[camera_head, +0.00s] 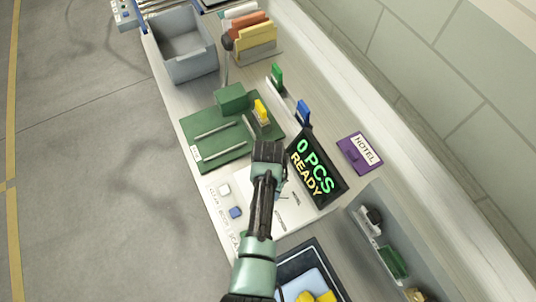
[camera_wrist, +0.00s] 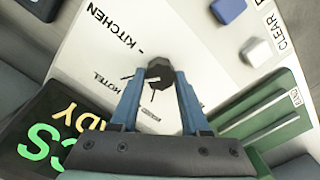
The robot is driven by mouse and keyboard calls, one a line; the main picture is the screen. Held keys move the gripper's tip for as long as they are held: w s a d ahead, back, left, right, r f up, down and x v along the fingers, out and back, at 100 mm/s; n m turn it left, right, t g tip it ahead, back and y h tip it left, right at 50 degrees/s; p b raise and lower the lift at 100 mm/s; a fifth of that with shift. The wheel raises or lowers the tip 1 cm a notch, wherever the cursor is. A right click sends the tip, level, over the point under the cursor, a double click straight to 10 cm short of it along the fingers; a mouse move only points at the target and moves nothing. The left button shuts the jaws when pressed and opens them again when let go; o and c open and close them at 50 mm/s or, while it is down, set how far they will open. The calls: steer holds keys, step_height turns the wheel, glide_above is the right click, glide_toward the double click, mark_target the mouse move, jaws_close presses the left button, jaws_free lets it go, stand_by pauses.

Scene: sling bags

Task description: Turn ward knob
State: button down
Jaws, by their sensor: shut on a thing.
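The ward knob (camera_wrist: 160,70) is a small dark, faceted knob on a white panel (camera_wrist: 205,60) in the wrist view. The panel carries the labels KITCHEN and HOTEL, plus a smaller label too small to read. My gripper (camera_wrist: 158,80) has its two blue fingers closed on either side of the knob. A thin dark line shows near the knob's lower side; I cannot tell its exact setting. In the head view my gripper (camera_head: 268,152) is over the panel, and its hand hides the knob.
A black display (camera_head: 316,172) reading "0 PCS READY" stands right of my gripper. White (camera_head: 224,189) and blue (camera_head: 236,212) buttons are on the panel. A green fixture (camera_head: 215,140), grey bin (camera_head: 182,45) and purple HOTEL sign (camera_head: 358,153) are around it.

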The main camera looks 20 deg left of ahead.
steer(key=m, duration=0.5)
steer(key=shift+m, duration=0.3)
steer(key=m, duration=0.4)
steer(key=shift+d+m+p, duration=0.15)
steer(key=shift+m+p, duration=0.25)
steer(key=shift+c, duration=1.9)
jaws_free()
steer(key=shift+s, duration=0.1)
step_height(320, 180, up, 13)
steer(key=b, duration=0.1)
steer(key=shift+b, duration=0.3)
